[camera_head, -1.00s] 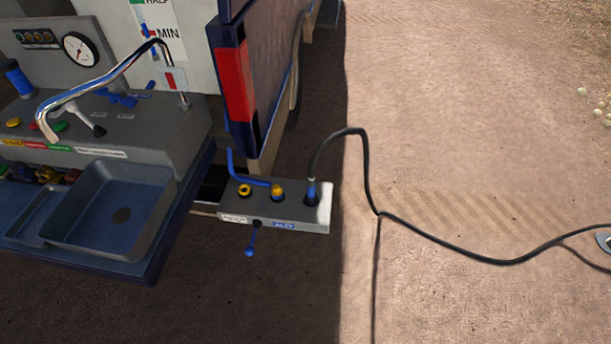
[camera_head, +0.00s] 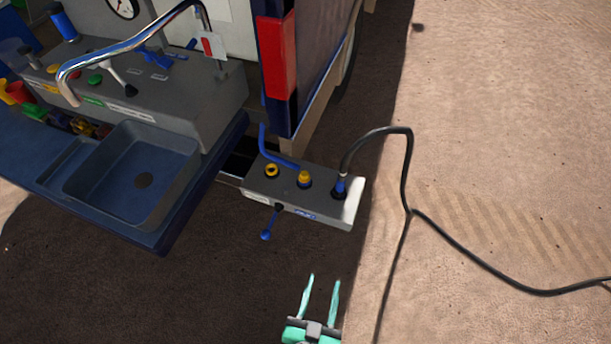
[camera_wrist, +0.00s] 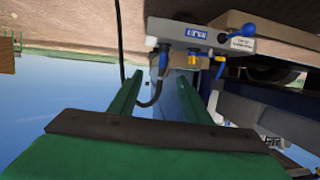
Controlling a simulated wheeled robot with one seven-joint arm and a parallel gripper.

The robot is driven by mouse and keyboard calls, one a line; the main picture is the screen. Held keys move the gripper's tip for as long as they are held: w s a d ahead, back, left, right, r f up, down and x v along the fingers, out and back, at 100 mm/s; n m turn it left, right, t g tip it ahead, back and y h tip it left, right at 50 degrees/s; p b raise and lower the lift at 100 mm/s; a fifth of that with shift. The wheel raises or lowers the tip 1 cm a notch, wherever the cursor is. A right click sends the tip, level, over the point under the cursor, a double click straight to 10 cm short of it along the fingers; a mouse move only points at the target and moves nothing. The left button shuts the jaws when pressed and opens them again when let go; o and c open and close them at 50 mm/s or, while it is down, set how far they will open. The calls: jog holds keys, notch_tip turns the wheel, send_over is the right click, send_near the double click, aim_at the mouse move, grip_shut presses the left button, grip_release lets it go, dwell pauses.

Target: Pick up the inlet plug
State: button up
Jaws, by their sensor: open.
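A grey connector box (camera_head: 262,192) sticks out beside the blue frame in the head view. A blue plug (camera_head: 340,187) with a black cable stands upright in its right end. A yellow fitting (camera_head: 304,179) is in the middle, and a yellow ring port (camera_head: 271,170) is at the left. No readable label tells me which is the inlet plug. My green gripper (camera_head: 322,281) is open and empty, below and in front of the box, apart from it. In the wrist view the box (camera_wrist: 180,30) appears upside down, with the blue plug (camera_wrist: 192,59) beyond the fingers.
The black cable (camera_head: 407,170) arches up, then runs right over the ground. A blue pipe (camera_head: 262,145) bends toward the box, and a blue lever (camera_head: 266,234) hangs at its front. The sink (camera_head: 140,180) lies left. Open ground is right.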

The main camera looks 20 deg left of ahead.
jog(key=w+a+f+n+g+y, duration=0.1)
jog(key=w+a+f, duration=0.2)
jog(key=w, duration=0.4)
jog(key=w+a+f+y, duration=0.1)
jog(key=w+a+f, duration=0.15)
jog(key=w, duration=0.55)
jog(key=n+g+y, duration=0.2)
jog(key=n, duration=0.1)
send_near(306, 172)
jog(key=x, duration=0.3)
jog(key=shift+a+f, duration=0.1)
jog(key=shift+a, duration=0.05)
jog(key=x, duration=0.5)
jog(key=shift+x, duration=2.7)
grip_shut()
